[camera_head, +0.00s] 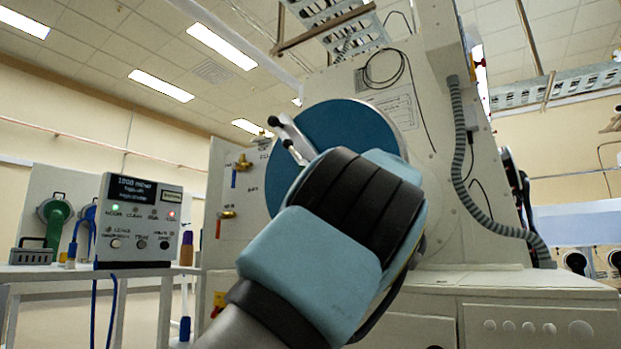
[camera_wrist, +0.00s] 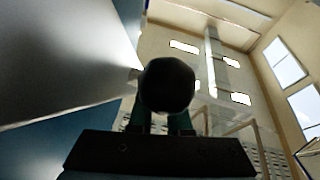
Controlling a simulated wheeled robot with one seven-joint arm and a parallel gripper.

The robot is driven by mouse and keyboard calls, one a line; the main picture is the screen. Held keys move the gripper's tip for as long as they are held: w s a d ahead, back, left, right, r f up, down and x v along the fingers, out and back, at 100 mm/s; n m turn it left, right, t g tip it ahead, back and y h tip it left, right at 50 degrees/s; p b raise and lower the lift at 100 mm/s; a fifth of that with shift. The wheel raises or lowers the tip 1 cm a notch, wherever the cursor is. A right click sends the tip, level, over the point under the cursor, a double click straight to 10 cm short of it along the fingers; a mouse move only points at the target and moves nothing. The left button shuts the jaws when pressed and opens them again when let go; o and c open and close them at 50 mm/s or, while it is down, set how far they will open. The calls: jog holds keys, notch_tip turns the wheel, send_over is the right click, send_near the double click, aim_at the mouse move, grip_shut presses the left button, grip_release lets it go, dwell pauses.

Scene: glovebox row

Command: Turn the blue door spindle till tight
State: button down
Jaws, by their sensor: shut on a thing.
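The round blue door (camera_head: 345,128) with a pale metal rim stands on the glovebox's end wall, partly hidden by my arm. The spindle's pale bar (camera_head: 297,139), with dark ends, crosses the door's left part and slants down behind my wrist. In the wrist view a dark round knob (camera_wrist: 166,85) is close in front of the camera, at the end of a broad grey bar (camera_wrist: 65,65). My gripper (camera_wrist: 165,120) is shut on the spindle's knob; the fingers show only partly behind it. The head view hides the fingers behind my wrist. The blue door fills the wrist view's lower left (camera_wrist: 45,145).
A control box (camera_head: 138,222) with a display and lit lamps stands on a white bench at left. Valves (camera_head: 228,213) sit on the panel left of the door. A grey corrugated hose (camera_head: 462,170) runs down the glovebox at right. Drawers (camera_head: 535,325) lie below.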

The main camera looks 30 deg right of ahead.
dwell(0.3)
jog(key=c, duration=0.9)
grip_release()
jog(key=shift+o, duration=0.2)
jog(key=v, duration=1)
jog(key=shift+s+f, duration=0.2)
jog(key=shift+s, duration=0.1)
jog(key=shift+d, duration=0.15)
